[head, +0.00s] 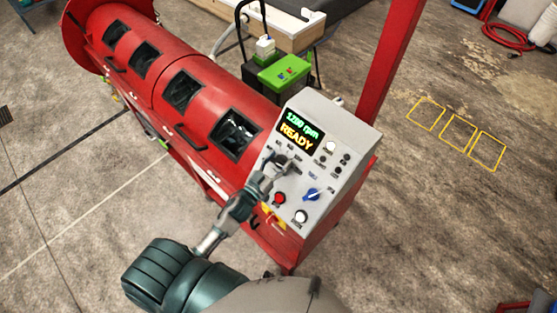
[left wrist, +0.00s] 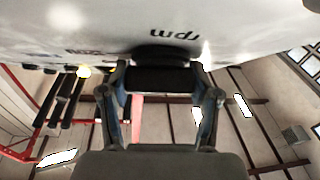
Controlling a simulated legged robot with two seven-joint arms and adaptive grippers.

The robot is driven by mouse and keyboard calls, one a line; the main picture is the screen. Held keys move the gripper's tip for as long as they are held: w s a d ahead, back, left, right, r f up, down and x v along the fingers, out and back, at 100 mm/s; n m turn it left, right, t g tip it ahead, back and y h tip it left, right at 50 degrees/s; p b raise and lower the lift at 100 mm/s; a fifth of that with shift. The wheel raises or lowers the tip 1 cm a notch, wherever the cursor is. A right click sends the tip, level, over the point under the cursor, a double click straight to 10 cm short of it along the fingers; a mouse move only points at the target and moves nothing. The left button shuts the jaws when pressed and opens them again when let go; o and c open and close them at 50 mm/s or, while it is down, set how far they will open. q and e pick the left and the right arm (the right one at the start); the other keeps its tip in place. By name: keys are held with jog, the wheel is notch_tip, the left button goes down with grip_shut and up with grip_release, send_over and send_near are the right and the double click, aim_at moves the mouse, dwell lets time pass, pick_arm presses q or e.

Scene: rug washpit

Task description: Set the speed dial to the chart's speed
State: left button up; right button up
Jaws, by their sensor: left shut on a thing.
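The grey control panel (head: 345,135) stands at the end of a red machine. Its display (head: 297,132) reads READY under a green rpm figure that looks like 1200. My left gripper (head: 277,163) is at the panel's face below the display, shut on the black speed dial (left wrist: 165,52). In the left wrist view the dial sits between my left fingers (left wrist: 163,76), beside a printed "rpm" label. In the head view the gripper hides the dial, and I cannot read its pointer. No chart can be made out. My right gripper is not in view.
A blue knob (head: 313,194), a red button (head: 280,199) and a white button (head: 300,216) sit lower on the panel, close to my left gripper. A red post (head: 388,65) rises behind it. A green box (head: 284,72) stands behind the machine.

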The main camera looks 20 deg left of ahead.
pick_arm(q)
jog(key=o, duration=1.2)
jog(key=shift+c, duration=0.2)
jog(key=v, duration=1.2)
